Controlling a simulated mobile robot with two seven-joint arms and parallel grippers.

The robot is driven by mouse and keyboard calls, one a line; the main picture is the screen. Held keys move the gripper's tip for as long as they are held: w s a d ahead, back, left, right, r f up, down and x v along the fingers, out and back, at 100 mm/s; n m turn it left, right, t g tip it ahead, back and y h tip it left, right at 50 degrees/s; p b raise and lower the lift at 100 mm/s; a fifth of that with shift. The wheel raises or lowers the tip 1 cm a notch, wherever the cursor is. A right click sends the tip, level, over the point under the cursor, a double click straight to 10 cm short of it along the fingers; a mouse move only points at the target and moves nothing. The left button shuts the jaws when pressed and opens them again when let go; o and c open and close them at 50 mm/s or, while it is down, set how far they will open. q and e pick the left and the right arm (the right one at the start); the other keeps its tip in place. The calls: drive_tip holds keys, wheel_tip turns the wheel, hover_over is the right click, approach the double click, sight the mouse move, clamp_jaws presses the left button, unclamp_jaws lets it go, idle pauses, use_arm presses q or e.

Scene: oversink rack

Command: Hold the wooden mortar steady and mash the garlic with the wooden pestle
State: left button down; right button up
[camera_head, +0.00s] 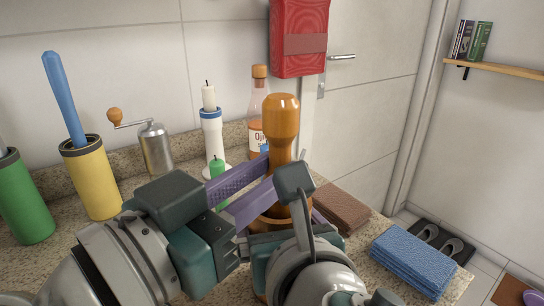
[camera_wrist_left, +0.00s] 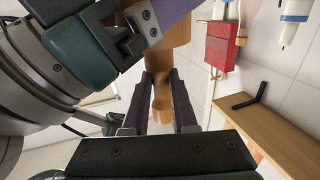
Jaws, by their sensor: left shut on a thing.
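The wooden pestle (camera_head: 281,115) stands upright, its round head up and its lower part down in the wooden mortar (camera_head: 263,225). The mortar is mostly hidden behind my grippers on the counter. My left gripper (camera_head: 268,175) is shut on the pestle's shaft, its purple fingers on either side. The left wrist view, turned upside down, shows the pestle (camera_wrist_left: 162,97) between those fingers and the mortar (camera_wrist_left: 183,57) above it. My right gripper (camera_head: 290,238) is low at the mortar, one purple finger beside its wall in the wrist view; its grip is hidden. No garlic shows.
A pepper grinder (camera_head: 156,150), a white candle (camera_head: 211,135), a green candle (camera_head: 218,172) and a bottle (camera_head: 258,100) stand behind. Yellow (camera_head: 90,180) and green (camera_head: 25,200) holders are left. Brown (camera_head: 340,207) and blue (camera_head: 413,262) cloths lie right.

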use_arm(q)
drive_tip(key=shift+f, duration=0.75)
idle(0.4)
drive_tip(key=shift+s+a+f, duration=0.1)
drive_tip(key=shift+s+a, duration=0.1)
drive_tip(key=shift+d, duration=0.15)
drive_tip(key=shift+s+d+f, duration=0.15)
drive_tip(key=shift+d, duration=0.15)
idle(0.4)
drive_tip(key=shift+w+d, duration=0.1)
drive_tip(key=shift+w, duration=0.3)
drive_tip(key=shift+w+a, duration=0.1)
drive_tip(key=shift+a, duration=0.15)
drive_tip(key=shift+a, duration=0.2)
